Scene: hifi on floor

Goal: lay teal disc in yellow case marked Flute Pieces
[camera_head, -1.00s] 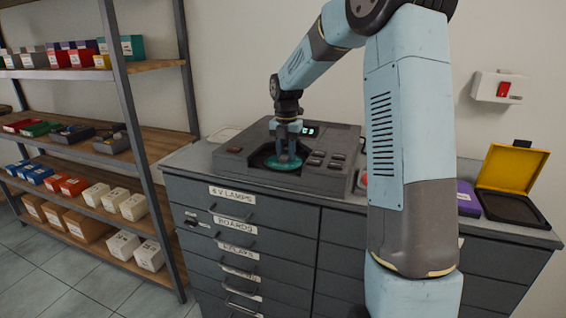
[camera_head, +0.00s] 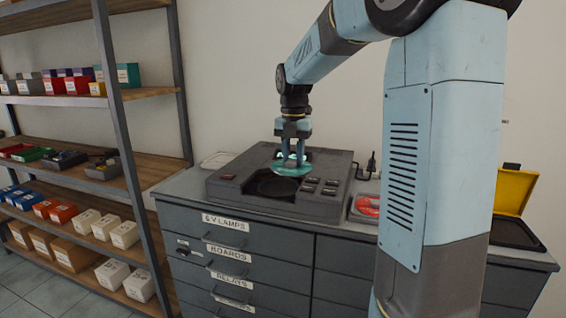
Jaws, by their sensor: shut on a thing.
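The teal disc (camera_head: 290,169) is held in my gripper (camera_head: 295,158), which is shut on it. The disc is slightly tilted and hangs a little above the dark round recess of the grey player (camera_head: 229,190) on the cabinet top. The yellow case (camera_head: 515,190) stands open at the far right of the cabinet top, its yellow lid raised and its dark tray (camera_head: 513,235) facing up. My arm hides the left part of the case. I cannot read any marking on it.
The grey drawer cabinet (camera_head: 262,238) has labelled drawers. A red object in a tray (camera_head: 368,206) lies right of the player, beside my arm. A shelf unit (camera_head: 120,130) with small boxes stands at the left.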

